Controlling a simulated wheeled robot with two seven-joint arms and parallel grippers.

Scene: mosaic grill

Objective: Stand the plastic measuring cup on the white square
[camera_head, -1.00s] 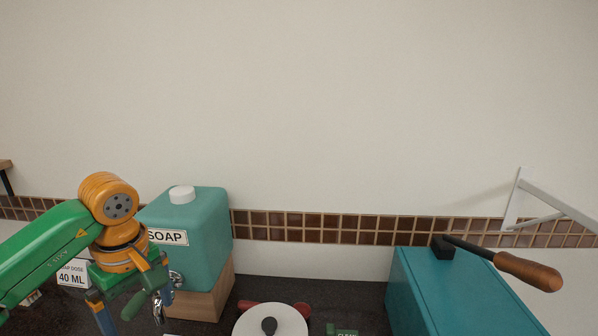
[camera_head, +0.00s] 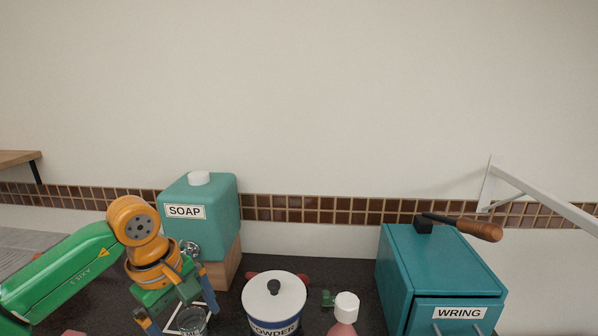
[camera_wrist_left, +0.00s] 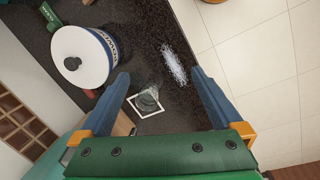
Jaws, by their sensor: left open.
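The clear plastic measuring cup (camera_head: 192,321) stands on the counter below my left gripper in the head view, cut by the lower edge. It also shows in the left wrist view (camera_wrist_left: 148,97), within the white square outline (camera_wrist_left: 156,112). Part of the white square (camera_head: 172,317) shows beside the cup in the head view. The cup looks upright. My left gripper (camera_head: 180,308) is open and empty, its fingers pointing down above the cup. In the left wrist view the cup appears between the two fingers (camera_wrist_left: 160,74), apart from both. My right gripper is not in view.
A teal soap tank (camera_head: 202,232) on a wooden block (camera_head: 226,272) stands behind the gripper. A pale wet streak (camera_wrist_left: 174,64) lies on the counter.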

